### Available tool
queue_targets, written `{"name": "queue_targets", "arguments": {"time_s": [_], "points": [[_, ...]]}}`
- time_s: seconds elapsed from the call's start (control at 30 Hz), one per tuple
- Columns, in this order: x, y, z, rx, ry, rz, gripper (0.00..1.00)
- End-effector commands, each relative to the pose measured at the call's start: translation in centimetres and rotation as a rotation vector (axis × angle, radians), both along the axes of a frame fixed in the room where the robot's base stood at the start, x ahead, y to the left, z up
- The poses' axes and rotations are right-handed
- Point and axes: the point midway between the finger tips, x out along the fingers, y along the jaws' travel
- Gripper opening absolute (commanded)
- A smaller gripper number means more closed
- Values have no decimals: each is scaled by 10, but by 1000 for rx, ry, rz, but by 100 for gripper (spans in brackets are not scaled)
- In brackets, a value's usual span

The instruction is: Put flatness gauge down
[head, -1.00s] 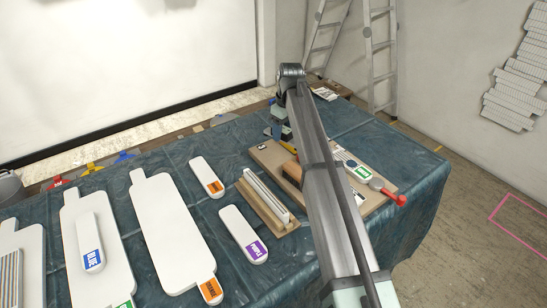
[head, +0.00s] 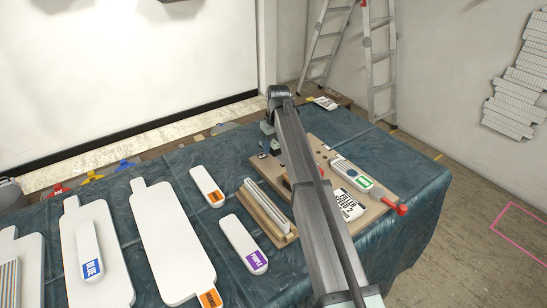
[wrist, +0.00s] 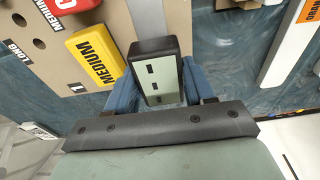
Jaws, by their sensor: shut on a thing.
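In the wrist view, my gripper (wrist: 152,88) has its blue fingers closed on the sides of a black-edged, pale green block with dark slots (wrist: 160,66). This seems to be the flatness gauge; no label on it shows.
A yellow MEDIUM block (wrist: 96,55) lies on the board close left of the gripper. In the head view, a wooden holder (head: 279,236) carries the pale bar. White paddles with orange (head: 207,187) and purple (head: 243,243) labels lie left. Blue cloth (head: 200,155) is bare behind them.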

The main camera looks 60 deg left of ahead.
Motion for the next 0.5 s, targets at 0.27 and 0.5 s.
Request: {"name": "queue_targets", "arguments": {"time_s": [0.27,0.5], "points": [[0,0,-25,0,0,1,12],[0,0,-51,0,0,1,12]]}}
